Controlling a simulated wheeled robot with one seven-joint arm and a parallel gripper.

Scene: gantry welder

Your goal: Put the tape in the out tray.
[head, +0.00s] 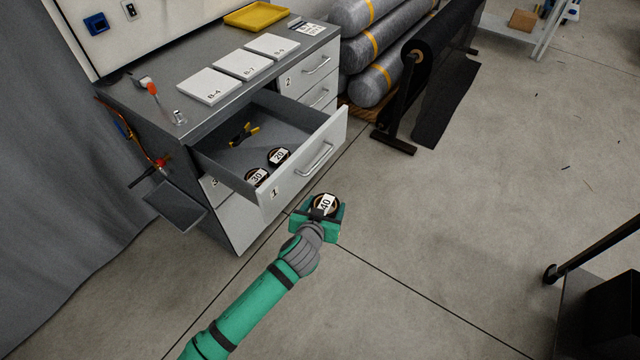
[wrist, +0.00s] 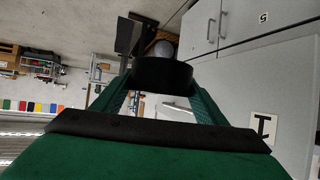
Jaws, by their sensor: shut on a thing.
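My gripper (head: 318,214) is shut on a dark roll of tape (head: 327,203) with a white label reading 40. It holds the roll in the air in front of the open drawer, to the right of the drawer's front. In the wrist view the black roll (wrist: 163,75) sits between the two green fingers. A shallow yellow tray (head: 255,16) lies at the back of the cabinet top, far from my gripper. No label reading "out" is legible on it. Two other rolls, marked 30 (head: 257,177) and 20 (head: 279,156), lie in the open drawer.
The open drawer (head: 325,150) marked 1 juts out from the grey cabinet. A black-and-yellow clamp (head: 243,133) lies in it.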

